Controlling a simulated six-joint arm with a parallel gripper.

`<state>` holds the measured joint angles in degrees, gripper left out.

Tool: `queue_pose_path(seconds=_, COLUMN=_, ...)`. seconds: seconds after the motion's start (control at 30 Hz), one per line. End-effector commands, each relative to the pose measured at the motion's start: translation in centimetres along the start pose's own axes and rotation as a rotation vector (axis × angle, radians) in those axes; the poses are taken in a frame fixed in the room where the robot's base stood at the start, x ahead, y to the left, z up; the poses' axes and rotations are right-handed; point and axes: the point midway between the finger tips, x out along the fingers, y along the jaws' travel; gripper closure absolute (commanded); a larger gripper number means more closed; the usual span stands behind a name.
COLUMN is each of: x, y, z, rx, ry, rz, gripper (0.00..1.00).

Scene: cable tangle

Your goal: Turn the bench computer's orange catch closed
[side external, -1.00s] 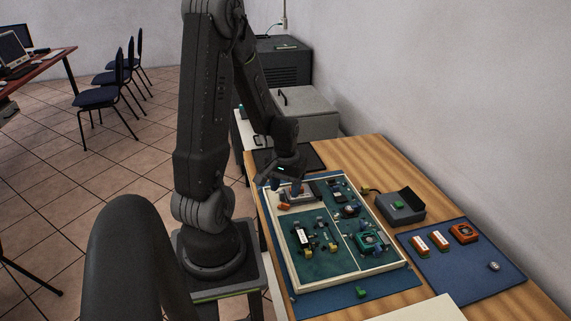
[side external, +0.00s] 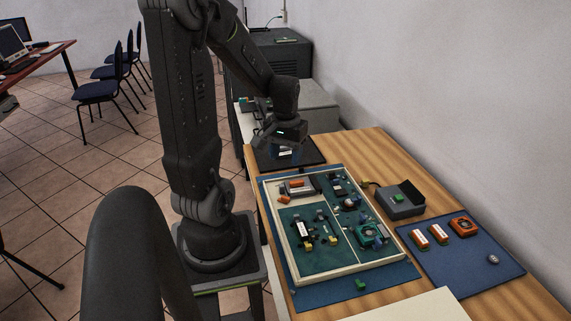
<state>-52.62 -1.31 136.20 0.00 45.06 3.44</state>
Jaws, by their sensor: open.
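The bench computer appears to be the open framed board (side external: 318,264) with a pale rim, lying on a blue mat on the wooden table. A small orange piece (side external: 284,199) near its upper left corner may be the catch; it is too small to tell how it is turned. A grey part with an orange top (side external: 297,186) sits just beside it. My gripper (side external: 284,156) is open above the dark pad behind the board, apart from the orange piece. Its fingers are dark and partly hard to make out.
A blue mat (side external: 462,272) at right holds two orange-and-white modules (side external: 430,236), an orange fan-like part (side external: 463,226) and a small round metal piece (side external: 493,259). A grey box (side external: 400,203) with a green button stands between. A green piece (side external: 361,284) lies in front of the board.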

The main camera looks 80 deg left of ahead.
Motion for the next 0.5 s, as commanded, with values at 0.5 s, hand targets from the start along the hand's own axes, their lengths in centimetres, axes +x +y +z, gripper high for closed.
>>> queue_pose_path(seconds=0.5, x=8.5, y=0.0, z=0.2, rx=0.0, ry=-0.009, rz=0.0, gripper=0.47)
